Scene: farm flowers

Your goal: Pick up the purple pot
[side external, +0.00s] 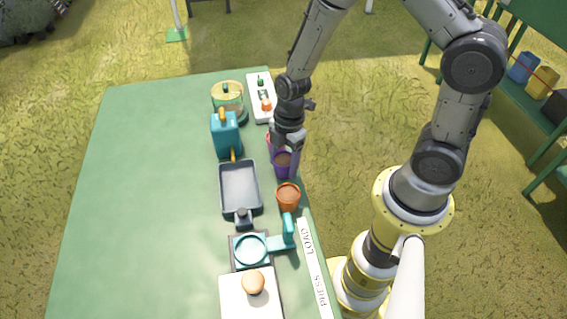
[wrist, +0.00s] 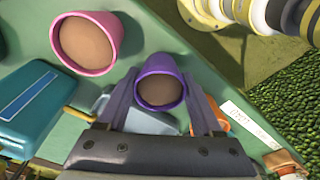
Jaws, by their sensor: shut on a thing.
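The purple pot (wrist: 160,87), filled with brown soil, is between the two fingers of my gripper (wrist: 162,97) in the wrist view. My gripper is shut on it, with one finger on each side. In the side view the purple pot (side external: 284,164) shows just below my gripper (side external: 286,146), near the table's right edge. Whether the pot is touching the table is hard to tell.
A pink pot (wrist: 87,43) stands close to the purple one. An orange pot (side external: 288,195) stands on the near side. A grey tray (side external: 224,188), a teal can (side external: 225,137) and a white switch panel (side external: 258,88) are nearby. The table's left half (side external: 140,190) is clear.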

